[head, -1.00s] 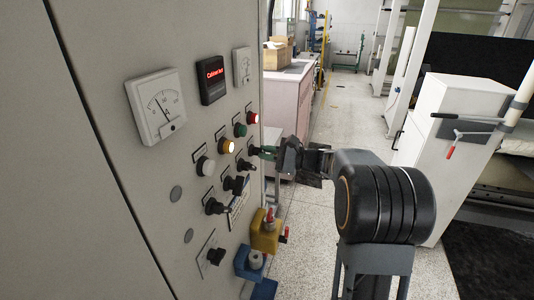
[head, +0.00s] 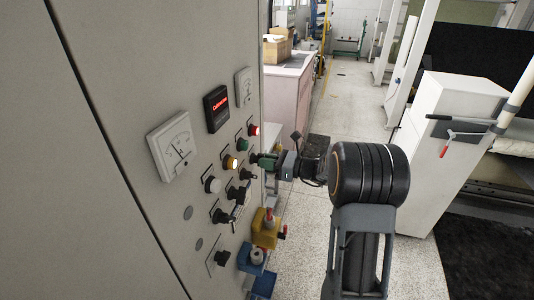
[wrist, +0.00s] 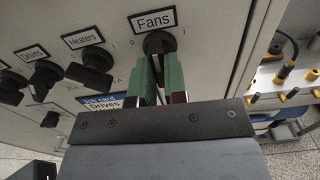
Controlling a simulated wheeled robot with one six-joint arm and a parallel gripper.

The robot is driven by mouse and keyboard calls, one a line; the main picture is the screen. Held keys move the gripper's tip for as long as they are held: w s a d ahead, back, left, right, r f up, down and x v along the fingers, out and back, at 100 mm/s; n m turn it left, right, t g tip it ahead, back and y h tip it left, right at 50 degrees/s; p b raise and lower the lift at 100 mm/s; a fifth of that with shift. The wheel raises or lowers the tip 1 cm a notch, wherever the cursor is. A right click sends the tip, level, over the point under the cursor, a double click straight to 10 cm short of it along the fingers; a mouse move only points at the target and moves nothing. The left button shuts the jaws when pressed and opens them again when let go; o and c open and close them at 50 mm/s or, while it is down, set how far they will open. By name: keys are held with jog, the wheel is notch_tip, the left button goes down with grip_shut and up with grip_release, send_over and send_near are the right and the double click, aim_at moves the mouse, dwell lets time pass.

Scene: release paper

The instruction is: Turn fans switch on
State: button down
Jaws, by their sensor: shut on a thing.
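The Fans switch is a black rotary knob (wrist: 159,42) under a white "Fans" label (wrist: 153,21) on the grey control panel. My gripper (wrist: 159,62) has two green fingers shut on this knob, one on each side, in the wrist view. In the head view, my gripper (head: 258,160) reaches the panel from the right at the far end of the switch row. The knob is mostly hidden by the gripper there.
The Heaters knob (wrist: 95,60) and Drives knob (wrist: 46,74) are left of my gripper in the wrist view. Lit lamps, including a red one (head: 253,130), sit above the switches. Yellow and blue boxes (head: 264,228) stick out below. The floor (head: 340,110) beyond is open.

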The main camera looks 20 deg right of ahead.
jog(key=shift+m+p, duration=2.55)
jog(key=shift+m, duration=1.85)
jog(key=c, duration=1.2)
grip_release()
jog(key=shift+o, duration=0.2)
jog(key=b+v, duration=0.3)
jog(key=v, duration=1)
jog(key=shift+s+d+b, duration=0.25)
jog(key=shift+d+b, duration=0.1)
jog(key=shift+b, duration=0.05)
